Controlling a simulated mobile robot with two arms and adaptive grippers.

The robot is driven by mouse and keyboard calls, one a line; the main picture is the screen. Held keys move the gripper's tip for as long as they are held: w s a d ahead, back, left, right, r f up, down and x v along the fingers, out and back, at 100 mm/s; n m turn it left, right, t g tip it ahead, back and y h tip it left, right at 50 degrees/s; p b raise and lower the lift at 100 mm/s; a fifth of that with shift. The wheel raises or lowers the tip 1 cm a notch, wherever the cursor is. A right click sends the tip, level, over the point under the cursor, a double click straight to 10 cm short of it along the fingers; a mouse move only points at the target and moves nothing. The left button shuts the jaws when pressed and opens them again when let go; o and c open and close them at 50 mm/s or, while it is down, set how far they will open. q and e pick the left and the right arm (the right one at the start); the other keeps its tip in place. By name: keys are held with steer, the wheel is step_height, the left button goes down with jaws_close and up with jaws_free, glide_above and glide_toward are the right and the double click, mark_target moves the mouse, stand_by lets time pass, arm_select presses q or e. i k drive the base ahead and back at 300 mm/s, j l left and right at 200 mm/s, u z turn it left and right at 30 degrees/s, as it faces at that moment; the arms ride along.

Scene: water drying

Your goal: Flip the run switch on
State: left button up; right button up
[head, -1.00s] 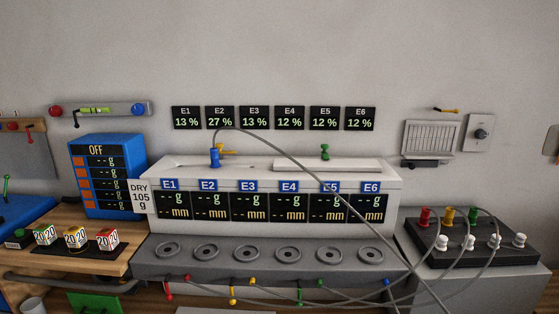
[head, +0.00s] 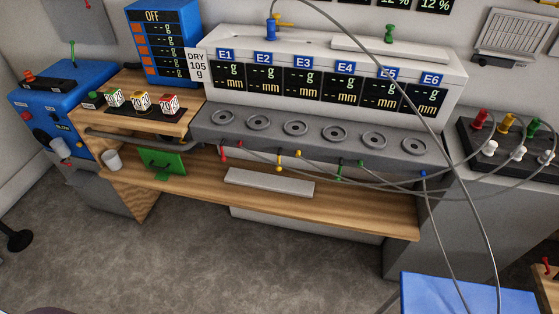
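No control in view carries a readable run label, so I cannot tell which one is the run switch. A blue machine (head: 78,112) at the left has a red button (head: 26,116) and a small dark display (head: 61,128) on its front. A small box with a green top (head: 91,98) sits on the wooden bench at its left end. A blue panel (head: 165,48) behind the bench reads OFF at its top and has several orange squares. Neither of my grippers is in view.
The white console (head: 330,48) has dark displays E1 to E6 above a grey ledge with round wells. Grey cables hang across its right side. A black block (head: 510,135) holds coloured plugs at the right. A blue surface (head: 465,290) is at lower right. The grey floor in front is open.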

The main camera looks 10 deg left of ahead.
mark_target(55, 118)
steer(key=u, duration=1.6)
steer(key=i+l+u, duration=0.15)
steer(key=i, duration=0.45)
steer(key=i+l+u, duration=0.2)
steer(key=i, duration=0.35)
steer(key=i+j, duration=0.05)
